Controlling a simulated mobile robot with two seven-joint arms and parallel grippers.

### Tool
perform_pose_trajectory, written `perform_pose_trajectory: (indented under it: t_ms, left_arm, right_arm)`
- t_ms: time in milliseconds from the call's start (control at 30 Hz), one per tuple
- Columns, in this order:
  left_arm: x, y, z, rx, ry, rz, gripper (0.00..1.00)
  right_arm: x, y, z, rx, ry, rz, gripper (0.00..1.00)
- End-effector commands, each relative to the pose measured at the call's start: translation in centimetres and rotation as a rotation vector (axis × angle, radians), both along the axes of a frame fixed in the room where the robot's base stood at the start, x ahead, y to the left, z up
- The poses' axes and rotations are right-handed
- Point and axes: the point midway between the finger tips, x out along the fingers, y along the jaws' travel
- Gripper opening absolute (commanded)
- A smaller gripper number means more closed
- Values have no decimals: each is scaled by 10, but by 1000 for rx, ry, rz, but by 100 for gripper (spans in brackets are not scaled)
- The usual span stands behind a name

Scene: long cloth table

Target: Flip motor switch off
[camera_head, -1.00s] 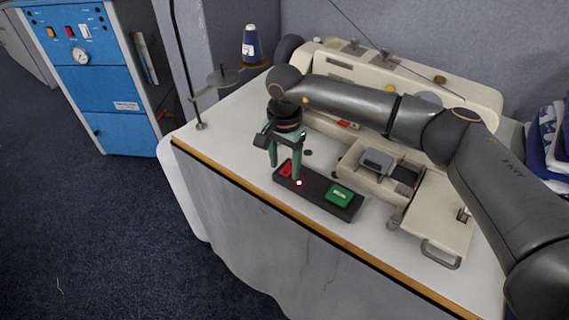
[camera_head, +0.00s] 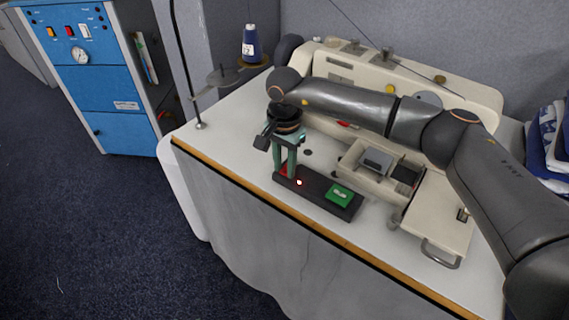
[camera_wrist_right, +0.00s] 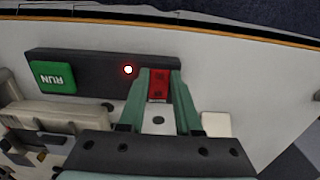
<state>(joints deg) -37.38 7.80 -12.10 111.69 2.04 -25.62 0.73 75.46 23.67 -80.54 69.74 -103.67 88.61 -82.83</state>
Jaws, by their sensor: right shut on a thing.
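A black switch box (camera_head: 314,186) lies on the white table near its front edge. It carries a green button (camera_head: 340,195), which reads RUN in the right wrist view (camera_wrist_right: 53,75), and a lit red lamp (camera_head: 299,182). A red switch (camera_wrist_right: 158,85) sits at the box's other end. My right gripper (camera_head: 286,168) points down over that end. In the right wrist view its green fingers (camera_wrist_right: 160,85) are at either side of the red switch, shut on it. In the head view the fingers mostly hide the red switch. My left gripper is not in view.
A cream sewing machine (camera_head: 385,75) stands behind the box, with its bed to the right. A thread stand with a blue cone (camera_head: 251,45) is at the table's back left. A blue cabinet (camera_head: 90,75) stands far left. The tabletop left of the box is clear.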

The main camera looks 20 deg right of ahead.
Motion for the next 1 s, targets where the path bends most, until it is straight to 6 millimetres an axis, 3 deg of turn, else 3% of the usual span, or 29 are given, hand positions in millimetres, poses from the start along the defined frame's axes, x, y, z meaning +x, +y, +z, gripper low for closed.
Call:
perform_pose_trajectory:
  t_ms: [267, 500, 967, 1000]
  left_arm:
    - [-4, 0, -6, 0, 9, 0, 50]
    - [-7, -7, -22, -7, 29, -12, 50]
    - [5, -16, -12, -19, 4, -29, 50]
    - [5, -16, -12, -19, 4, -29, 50]
  right_arm:
    - [1, -1, -1, 17, 14, -3, 0]
    - [5, -6, -2, 153, 122, -7, 0]
    - [5, -7, 3, 204, 160, -1, 0]
    - [5, -7, 3, 204, 160, -1, 37]
